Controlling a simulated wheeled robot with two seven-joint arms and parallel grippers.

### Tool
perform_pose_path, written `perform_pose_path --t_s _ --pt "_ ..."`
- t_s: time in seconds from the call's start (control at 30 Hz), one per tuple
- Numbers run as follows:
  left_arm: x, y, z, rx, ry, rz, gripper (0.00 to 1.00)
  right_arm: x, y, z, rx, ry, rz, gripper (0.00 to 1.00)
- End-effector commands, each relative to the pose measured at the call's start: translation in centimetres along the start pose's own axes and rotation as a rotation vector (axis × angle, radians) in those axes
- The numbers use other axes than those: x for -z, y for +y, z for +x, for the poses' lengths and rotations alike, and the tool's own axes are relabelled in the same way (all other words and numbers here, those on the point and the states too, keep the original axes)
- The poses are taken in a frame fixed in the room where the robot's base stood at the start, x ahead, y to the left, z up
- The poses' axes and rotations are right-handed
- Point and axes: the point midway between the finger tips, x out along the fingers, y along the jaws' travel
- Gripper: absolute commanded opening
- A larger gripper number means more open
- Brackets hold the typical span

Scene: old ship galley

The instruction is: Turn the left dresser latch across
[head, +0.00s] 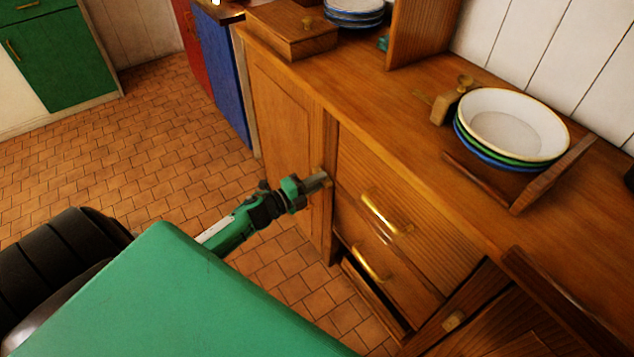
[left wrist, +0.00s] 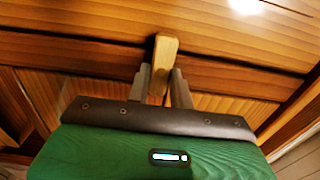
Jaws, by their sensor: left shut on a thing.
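The left dresser latch (left wrist: 166,58) is a small pale wooden bar on the dresser front. In the left wrist view it stands nearly upright in the picture, its lower part between my two fingers and its upper end sticking out past them. My left gripper (head: 320,181) is shut on it, at the frame beside the left dresser door (head: 281,140). In the head view the fingers hide most of this latch. The left gripper also shows in the left wrist view (left wrist: 162,88). A second wooden latch (head: 454,320) is at the lower right. My right gripper is not in view.
Brass handles (head: 386,214) stick out from the drawers right of my left gripper. A lower drawer (head: 371,304) looks slightly open. A rack with stacked bowls (head: 513,124) and a wooden box (head: 291,30) stand on the dresser top. The tiled floor (head: 150,150) at left is clear.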

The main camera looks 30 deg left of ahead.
Motion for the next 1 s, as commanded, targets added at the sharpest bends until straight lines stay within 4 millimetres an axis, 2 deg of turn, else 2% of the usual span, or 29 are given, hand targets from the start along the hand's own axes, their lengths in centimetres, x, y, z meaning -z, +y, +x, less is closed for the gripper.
perform_pose_path --t_s 0.3,0.33,0.43,0.77,0.87,1.0 --pt "0.1 0.1 -0.1 -0.002 0.001 0.004 0.0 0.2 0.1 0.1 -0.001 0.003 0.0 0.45" --pt "0.1 0.1 -0.1 -0.002 0.001 0.004 0.24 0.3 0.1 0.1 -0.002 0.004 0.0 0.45" --pt "0.1 0.1 0.0 -0.002 0.001 0.004 0.43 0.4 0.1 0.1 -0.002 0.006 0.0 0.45" --pt "0.0 0.1 -0.2 -0.001 0.001 0.002 0.44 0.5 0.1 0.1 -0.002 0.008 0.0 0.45" --pt "0.0 0.2 -0.9 -0.003 0.001 0.002 0.44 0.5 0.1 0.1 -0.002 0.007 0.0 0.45" --pt "0.1 0.2 -2.8 -0.004 0.001 0.002 0.44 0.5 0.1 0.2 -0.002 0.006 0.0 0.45"
